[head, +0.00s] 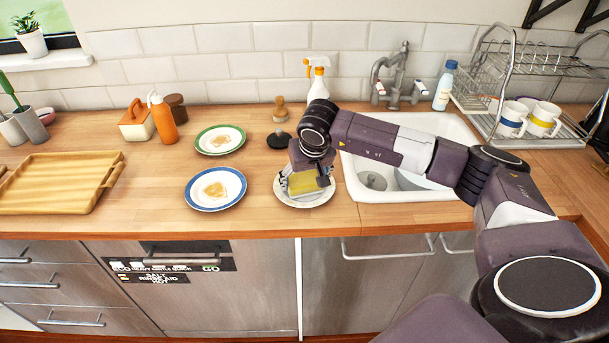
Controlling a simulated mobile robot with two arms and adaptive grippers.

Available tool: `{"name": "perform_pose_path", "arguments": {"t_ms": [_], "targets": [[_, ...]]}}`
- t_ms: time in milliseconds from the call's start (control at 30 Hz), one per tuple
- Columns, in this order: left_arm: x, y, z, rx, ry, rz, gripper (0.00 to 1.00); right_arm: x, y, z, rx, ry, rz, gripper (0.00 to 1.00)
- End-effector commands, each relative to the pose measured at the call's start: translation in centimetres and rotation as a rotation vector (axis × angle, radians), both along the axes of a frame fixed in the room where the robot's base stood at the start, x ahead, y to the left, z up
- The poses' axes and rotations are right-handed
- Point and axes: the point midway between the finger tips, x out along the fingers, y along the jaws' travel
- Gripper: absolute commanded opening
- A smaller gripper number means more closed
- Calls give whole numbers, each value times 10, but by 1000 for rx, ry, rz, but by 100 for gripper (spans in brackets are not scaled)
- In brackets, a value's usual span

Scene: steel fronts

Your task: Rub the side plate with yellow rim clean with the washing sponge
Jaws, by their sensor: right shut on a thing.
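The side plate (325,197) lies on the wooden counter left of the sink. Its rim looks pale, and the yellow is hard to make out. The yellow washing sponge (303,186) is in my right gripper (306,179), which is shut on it. The gripper holds the sponge over the middle of the plate and hides much of the plate's far side. Whether the sponge touches the plate, and any stain under it, I cannot tell. My left gripper is not in view.
A blue-rimmed plate (229,203) and a green-rimmed plate (234,145), both stained, lie to the left. A dark round item (278,140), a brush (281,110) and a spray bottle (317,82) stand behind. The sink (450,127) is to the right.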

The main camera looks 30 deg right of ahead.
Motion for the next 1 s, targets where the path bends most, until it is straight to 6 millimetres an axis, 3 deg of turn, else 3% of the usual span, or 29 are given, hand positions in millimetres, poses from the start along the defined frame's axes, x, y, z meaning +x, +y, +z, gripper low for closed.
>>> {"name": "perform_pose_path", "arguments": {"t_ms": [300, 833, 1000], "targets": [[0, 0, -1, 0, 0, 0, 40, -15, 10, -5, 0, 9, 1, 35], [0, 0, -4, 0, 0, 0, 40, -17, 12, -5, 1, 13, 3, 35], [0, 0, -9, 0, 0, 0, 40, -8, 5, -6, 0, 11, 1, 35]]}}
